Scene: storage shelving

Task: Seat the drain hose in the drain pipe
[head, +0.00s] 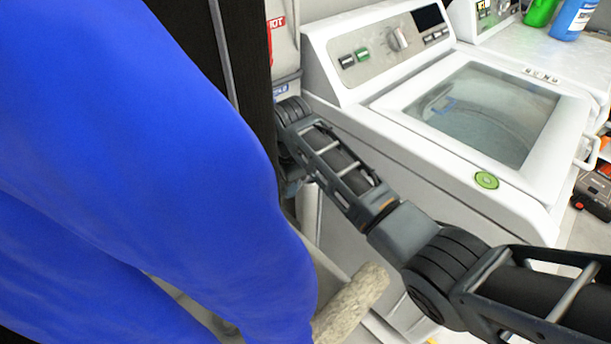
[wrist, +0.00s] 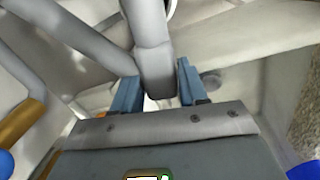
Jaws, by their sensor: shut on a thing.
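In the wrist view my gripper (wrist: 156,88) has its two blue-grey fingers on either side of a smooth grey tube, which looks like the drain hose (wrist: 152,45). The hose runs up out of the top of the view, and its lower end sits between the fingers. A second grey tube (wrist: 75,32) slants in from the upper left and passes close to the hose; I cannot tell if they join. I cannot make out the drain pipe for certain. In the head view my arm reaches left beside the washer, and the fingers and hose are hidden.
A white washing machine (head: 425,165) with a glass lid stands right of my arm. A large blue form (head: 130,150) fills the left of the head view, with a dark upright panel (head: 215,60) behind it. A rough beige roll (head: 352,303) lies below my arm.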

